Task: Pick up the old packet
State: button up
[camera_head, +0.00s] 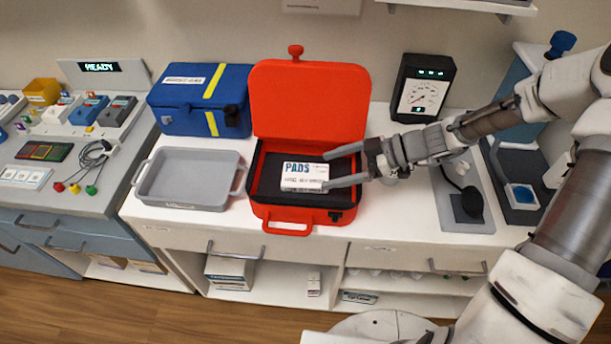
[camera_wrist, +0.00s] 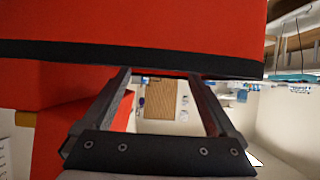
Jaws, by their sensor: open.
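The packet (camera_head: 302,177) is white with a dark blue "PADS" label. It lies in the open red case (camera_head: 287,226), on the black lining. My gripper (camera_head: 326,171) reaches in from the right with its fingers apart, at the packet's right end. I cannot tell how high the fingers are above the packet. In the wrist view my gripper (camera_wrist: 159,76) is open and nothing shows held between the fingers. A red case surface with a black edge (camera_wrist: 150,55) crosses that view beyond the fingertips. The packet does not show there.
The raised red lid (camera_head: 310,100) stands behind the packet. An empty grey tray (camera_head: 188,203) is left of the case, with a blue box (camera_head: 190,122) behind it. A gauge (camera_head: 422,88) stands at the back right. A dark grey stand (camera_head: 464,215) is at right.

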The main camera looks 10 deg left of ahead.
aim_at(310, 174)
jog(key=x, duration=0.6)
jog(key=c, duration=1.1)
